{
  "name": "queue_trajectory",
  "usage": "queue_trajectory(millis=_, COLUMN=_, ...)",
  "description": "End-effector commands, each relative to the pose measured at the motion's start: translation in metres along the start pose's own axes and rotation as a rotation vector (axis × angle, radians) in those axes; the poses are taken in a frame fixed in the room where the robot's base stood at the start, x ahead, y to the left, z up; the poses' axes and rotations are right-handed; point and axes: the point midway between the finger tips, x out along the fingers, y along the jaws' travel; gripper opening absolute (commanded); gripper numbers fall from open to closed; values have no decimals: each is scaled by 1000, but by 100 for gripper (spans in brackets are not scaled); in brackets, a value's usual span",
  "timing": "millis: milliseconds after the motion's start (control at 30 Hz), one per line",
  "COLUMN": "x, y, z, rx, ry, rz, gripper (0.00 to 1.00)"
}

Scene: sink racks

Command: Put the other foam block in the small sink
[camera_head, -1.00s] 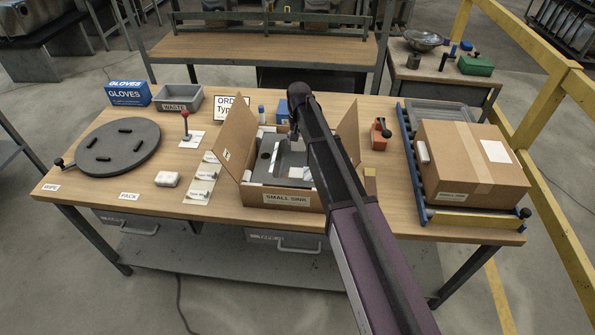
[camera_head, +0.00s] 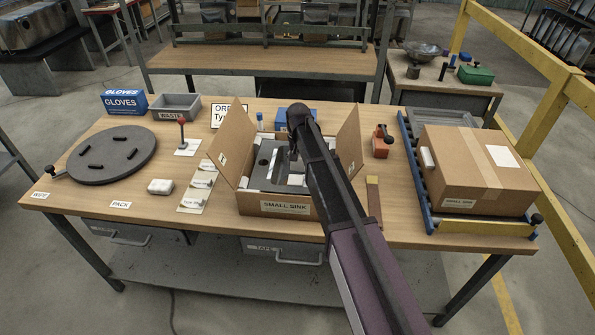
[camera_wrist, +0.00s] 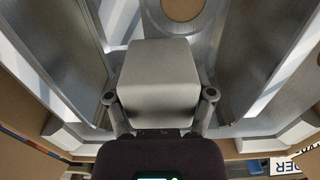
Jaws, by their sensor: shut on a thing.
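The small sink (camera_head: 262,158) is a grey sink lying inside an open cardboard box (camera_head: 246,203) marked SMALL SINK. Its metal walls (camera_wrist: 255,50) and a round drain hole show in the wrist view. My gripper (camera_wrist: 160,98) is shut on a light grey foam block (camera_wrist: 160,70), with one finger on each side of it. The block is over or within the sink; I cannot tell whether it touches the sink floor. In the head view my arm hides much of the gripper (camera_head: 293,152) and the block.
The box flaps stand up at left (camera_head: 229,145) and right (camera_head: 349,142). A closed carton (camera_head: 470,165) lies on rollers at right. A grey turntable (camera_head: 112,155), a waste bin (camera_head: 178,106) and a small white block (camera_head: 160,186) are at left. An orange tool (camera_head: 381,148) stands right of the box.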

Motion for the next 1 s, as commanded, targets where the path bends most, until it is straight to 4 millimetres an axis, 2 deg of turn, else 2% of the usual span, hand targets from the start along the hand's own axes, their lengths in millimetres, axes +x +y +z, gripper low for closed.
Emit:
queue_trajectory(millis=267, x=2, y=0, z=0, rx=0, ry=0, rz=0, gripper=45)
queue_trajectory(millis=700, x=33, y=0, z=0, rx=0, ry=0, rz=0, gripper=45)
queue_trajectory(millis=1000, x=37, y=0, z=0, rx=0, ry=0, rz=0, gripper=45)
